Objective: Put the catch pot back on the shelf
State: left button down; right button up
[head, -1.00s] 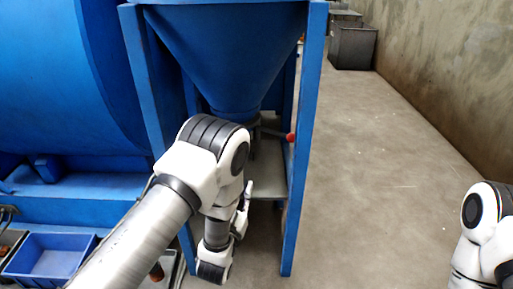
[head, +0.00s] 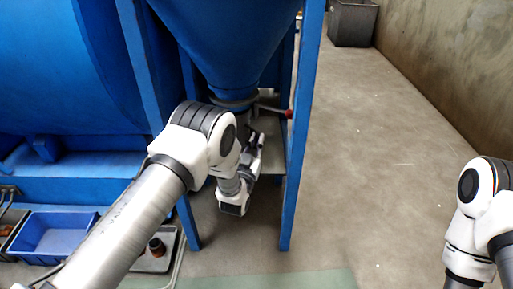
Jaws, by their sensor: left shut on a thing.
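My left gripper (head: 256,150) is under the blue hopper (head: 225,45), between the legs of its frame, at the grey shelf (head: 273,140). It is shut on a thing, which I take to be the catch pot. My own wrist and forearm hide the pot, so I cannot tell whether it touches the shelf. My right arm shows at the right edge, but its gripper is out of view.
A red-knobbed lever (head: 289,114) sticks out beside the hopper outlet. The blue frame leg (head: 300,150) stands close right of my gripper. A blue bin (head: 52,238) and a tray (head: 153,262) lie at lower left. The floor to the right is clear.

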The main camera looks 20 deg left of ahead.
pick_arm(q)
jog(key=shift+f, duration=0.1)
jog(key=shift+f, duration=0.15)
jog(key=c, duration=1.3)
grip_release()
jog(key=shift+o, duration=0.4)
